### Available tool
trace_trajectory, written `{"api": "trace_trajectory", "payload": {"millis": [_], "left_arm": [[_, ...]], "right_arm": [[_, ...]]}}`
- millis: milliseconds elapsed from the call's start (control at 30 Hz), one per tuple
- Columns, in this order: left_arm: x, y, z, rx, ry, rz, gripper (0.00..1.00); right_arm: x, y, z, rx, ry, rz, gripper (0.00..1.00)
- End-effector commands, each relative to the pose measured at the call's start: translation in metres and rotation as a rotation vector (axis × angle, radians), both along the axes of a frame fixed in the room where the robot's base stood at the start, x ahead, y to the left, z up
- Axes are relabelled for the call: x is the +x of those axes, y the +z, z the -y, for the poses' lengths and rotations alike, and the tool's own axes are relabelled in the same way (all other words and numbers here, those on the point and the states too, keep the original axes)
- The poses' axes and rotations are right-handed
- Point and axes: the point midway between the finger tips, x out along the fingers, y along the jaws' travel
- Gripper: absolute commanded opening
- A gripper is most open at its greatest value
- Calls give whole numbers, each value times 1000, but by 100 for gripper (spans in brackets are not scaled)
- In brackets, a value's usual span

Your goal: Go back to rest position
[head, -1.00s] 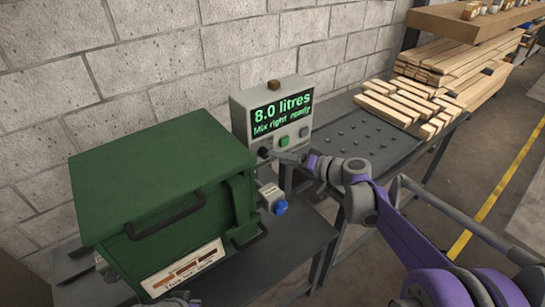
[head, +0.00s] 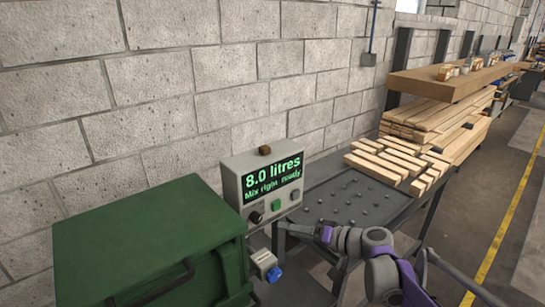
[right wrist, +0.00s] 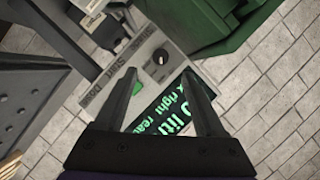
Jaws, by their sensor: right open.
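My right gripper (head: 288,229) is open and empty, just below and to the right of the black knob (head: 256,217) on the grey control box (head: 232,172). In the right wrist view its two fingers (right wrist: 163,78) stand apart, with the control box's panel (right wrist: 180,72) and its green button (right wrist: 125,88) beyond them. The knob also shows there (right wrist: 161,57), clear of the fingers. The box's display (head: 272,181) reads "8.0 litres, Mix right ready". My left gripper is not in view.
A green lidded machine (head: 150,245) with a black handle stands at the lower left, a blue knob (head: 273,274) beside it. A dark studded table (head: 345,195) and stacked timber (head: 430,125) lie to the right. A block wall (head: 170,100) is behind; the floor at right is open.

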Motion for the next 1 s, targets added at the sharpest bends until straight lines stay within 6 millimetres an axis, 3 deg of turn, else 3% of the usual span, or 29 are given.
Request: {"api": "trace_trajectory", "payload": {"millis": [167,267,400,600,800,1000], "left_arm": [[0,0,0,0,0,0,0],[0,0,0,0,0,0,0],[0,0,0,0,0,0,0],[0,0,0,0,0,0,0],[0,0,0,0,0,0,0],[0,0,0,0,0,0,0]], "right_arm": [[-59,-19,-11,-159,3,-110,72],[-110,-40,-9,-303,-13,-193,72],[-180,-72,8,-512,-59,-285,72],[-265,-115,49,-790,-154,-346,72],[-307,-138,80,-956,-228,-346,72],[-315,-143,89,-997,-249,-342,72]]}}
